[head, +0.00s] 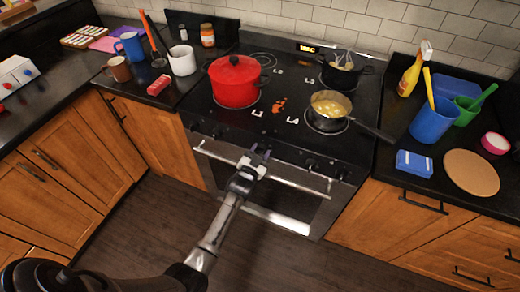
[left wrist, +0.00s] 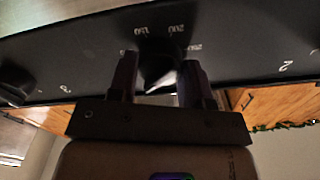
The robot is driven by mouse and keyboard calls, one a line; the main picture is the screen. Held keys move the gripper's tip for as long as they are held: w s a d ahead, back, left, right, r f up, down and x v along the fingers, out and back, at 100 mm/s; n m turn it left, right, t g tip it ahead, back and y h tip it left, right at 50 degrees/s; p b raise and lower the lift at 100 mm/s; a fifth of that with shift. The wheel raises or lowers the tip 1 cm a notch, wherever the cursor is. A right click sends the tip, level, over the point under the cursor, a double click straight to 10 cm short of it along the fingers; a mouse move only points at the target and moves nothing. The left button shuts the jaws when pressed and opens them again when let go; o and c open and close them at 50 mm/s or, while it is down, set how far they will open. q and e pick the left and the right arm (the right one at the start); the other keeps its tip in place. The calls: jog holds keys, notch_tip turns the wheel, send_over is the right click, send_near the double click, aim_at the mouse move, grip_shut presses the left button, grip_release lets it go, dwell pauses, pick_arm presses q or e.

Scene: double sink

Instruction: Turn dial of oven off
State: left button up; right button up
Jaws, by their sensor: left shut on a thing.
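The oven (head: 270,195) stands in the middle of the head view, with a black control panel along its front edge above the door handle. My left gripper (head: 262,153) is at the middle of this panel. In the left wrist view its two fingers (left wrist: 157,82) are on either side of a dark dial (left wrist: 158,62), shut on it. White numbers, such as 150 and 200, show on the panel around the dial. The dial's pointer position is too dark to read. In the head view the gripper hides the dial. My right gripper is out of view.
A red pot (head: 235,85), a pan of yellow food (head: 330,105) and a black pot (head: 340,72) stand on the cooktop. The oven door handle (head: 290,180) runs just below my gripper. Other knobs (head: 308,163) sit to the right. The floor in front is clear.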

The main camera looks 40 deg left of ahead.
pick_arm(q)
jog(key=n+p, duration=0.2)
jog(key=n, duration=0.3)
jog(key=shift+a+r+n, duration=0.1)
jog(key=shift+r+n, duration=0.05)
jog(key=shift+n, duration=0.15)
jog(key=shift+n+p, duration=0.65)
jog(key=shift+n, duration=1.45)
jog(key=o, duration=0.9)
jog(key=shift+s, duration=0.5)
jog(key=p+v, duration=0.2)
jog(key=v, duration=1.1)
